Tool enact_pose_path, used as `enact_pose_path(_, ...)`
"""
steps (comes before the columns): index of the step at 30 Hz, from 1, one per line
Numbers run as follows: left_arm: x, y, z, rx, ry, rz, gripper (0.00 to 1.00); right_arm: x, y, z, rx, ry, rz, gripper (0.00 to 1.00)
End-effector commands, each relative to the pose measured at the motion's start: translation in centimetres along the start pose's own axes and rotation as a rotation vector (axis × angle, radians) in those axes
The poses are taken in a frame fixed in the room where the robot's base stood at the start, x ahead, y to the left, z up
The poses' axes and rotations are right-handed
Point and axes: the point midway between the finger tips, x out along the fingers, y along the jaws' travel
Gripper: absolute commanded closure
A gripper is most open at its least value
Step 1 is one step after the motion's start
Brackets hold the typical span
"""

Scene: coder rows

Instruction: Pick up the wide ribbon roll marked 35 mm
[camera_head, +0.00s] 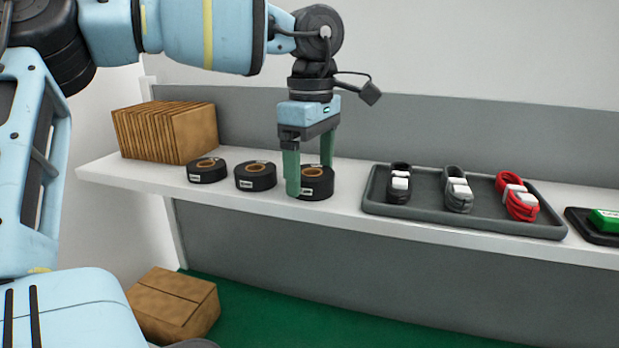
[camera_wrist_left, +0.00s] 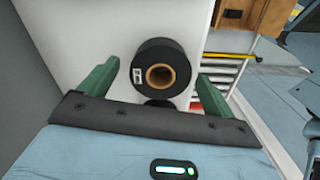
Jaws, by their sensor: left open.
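Three black ribbon rolls with brown cores stand in a row on the white shelf: a left roll (camera_head: 207,173), a middle roll (camera_head: 255,179) and a right roll (camera_head: 318,188). Each has a small white label, too small to read. The right roll looks the tallest. My left gripper (camera_head: 311,181) points down over the right roll, its green fingers open on either side. In the left wrist view, a roll (camera_wrist_left: 160,52) lies between the open fingers (camera_wrist_left: 158,72), with visible gaps at both sides. My right gripper is not in view.
Brown cartons (camera_head: 190,135) stand at the shelf's left end. A grey tray (camera_head: 425,208) with cable bundles, two dark and one red, is right of the rolls. A dark tray with a green item (camera_head: 605,217) is at the far right. A cardboard box (camera_head: 175,305) sits below.

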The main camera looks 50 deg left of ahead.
Motion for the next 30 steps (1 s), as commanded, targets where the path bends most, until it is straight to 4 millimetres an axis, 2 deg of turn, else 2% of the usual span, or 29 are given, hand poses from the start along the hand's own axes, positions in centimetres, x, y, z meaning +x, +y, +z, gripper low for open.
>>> enact_pose_path(9, 0.76, 0.02, -0.02, -0.001, 0.001, -0.001, 0.1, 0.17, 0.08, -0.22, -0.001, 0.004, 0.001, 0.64)
enact_pose_path(21, 0.71, 0.02, -0.01, -0.001, 0.001, -0.001, 0.61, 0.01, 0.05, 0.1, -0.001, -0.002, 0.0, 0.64)
enact_pose_path(30, 0.55, 0.03, 0.0, -0.001, 0.0, 0.0, 0.61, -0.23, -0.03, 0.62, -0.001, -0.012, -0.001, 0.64)
